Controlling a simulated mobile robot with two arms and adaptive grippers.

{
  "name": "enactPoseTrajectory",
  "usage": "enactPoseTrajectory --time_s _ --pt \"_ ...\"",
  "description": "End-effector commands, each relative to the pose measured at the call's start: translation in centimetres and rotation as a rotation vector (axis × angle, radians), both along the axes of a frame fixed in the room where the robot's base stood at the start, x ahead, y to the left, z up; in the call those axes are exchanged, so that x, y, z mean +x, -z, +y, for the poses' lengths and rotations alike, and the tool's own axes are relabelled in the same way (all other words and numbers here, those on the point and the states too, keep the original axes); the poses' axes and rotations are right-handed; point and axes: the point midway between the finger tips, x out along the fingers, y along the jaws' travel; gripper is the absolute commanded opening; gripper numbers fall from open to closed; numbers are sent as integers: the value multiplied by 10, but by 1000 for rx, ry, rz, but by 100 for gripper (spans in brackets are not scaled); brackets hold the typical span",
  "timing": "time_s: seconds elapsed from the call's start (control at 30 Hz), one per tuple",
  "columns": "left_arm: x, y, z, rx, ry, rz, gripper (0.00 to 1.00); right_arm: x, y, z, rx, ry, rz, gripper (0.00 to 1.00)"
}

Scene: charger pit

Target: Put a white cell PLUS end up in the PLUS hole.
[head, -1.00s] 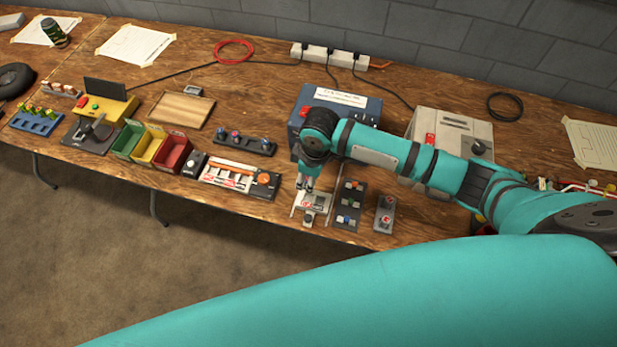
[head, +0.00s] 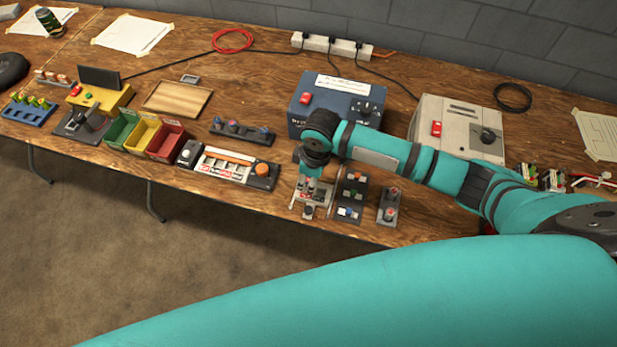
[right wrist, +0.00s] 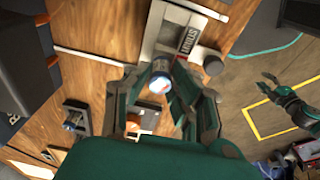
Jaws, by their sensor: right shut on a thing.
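My right gripper (head: 309,187) is over a small grey-white fixture (head: 308,212) near the table's front edge. I cannot tell from this which end is up. My left gripper (right wrist: 268,90) shows small in the right wrist view, open and empty over the floor.
A dark block with coloured parts (head: 350,196) stands close to the right of the fixture, with a small grey control box (head: 390,207) beyond it. A blue box (head: 335,105) stands behind. A panel with an orange knob (head: 236,168) is to the left. Free wood lies between.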

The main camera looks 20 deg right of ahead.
Motion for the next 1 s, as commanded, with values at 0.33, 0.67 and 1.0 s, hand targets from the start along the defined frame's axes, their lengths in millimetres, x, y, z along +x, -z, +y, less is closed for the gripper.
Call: enactPoseTrajectory --time_s 0.33,0.67,1.0 --pt "-4 1 5 6 -3 7 40 0 3 0 1 0 1 0" --pt "-7 3 5 7 -4 12 40 -1 12 0 1 1 1 0" --pt "-7 3 5 7 -3 13 40 -1 15 0 0 0 0 0"
